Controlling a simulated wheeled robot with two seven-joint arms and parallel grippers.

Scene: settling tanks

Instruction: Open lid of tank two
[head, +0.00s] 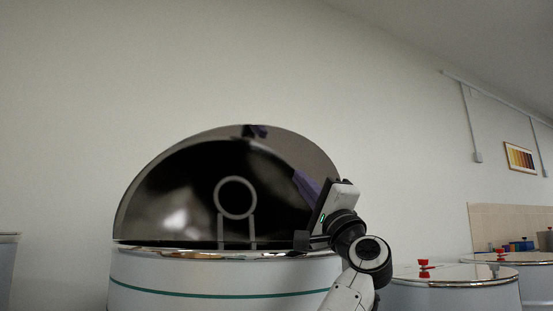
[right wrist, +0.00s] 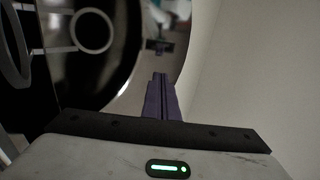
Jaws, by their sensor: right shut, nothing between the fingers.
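A large tank (head: 220,280) with a teal band stands at the centre of the head view. Its shiny round lid (head: 165,205) is tilted up, standing open above the rim; it also shows in the right wrist view (right wrist: 135,85). A grey ring shape shows on the lid's dark mirrored face. No number is readable on the tank. My right gripper (head: 303,182) has its purple fingers shut and empty, in front of the lid's right part. In the right wrist view the fingertips (right wrist: 160,80) point toward the lid's edge; I cannot tell whether they touch it. My left gripper is out of view.
Lower tanks with closed shiny lids and red knobs (head: 423,265) stand at the right. Part of another tank (head: 8,265) shows at the left edge. A counter with small coloured containers (head: 518,246) is at the far right.

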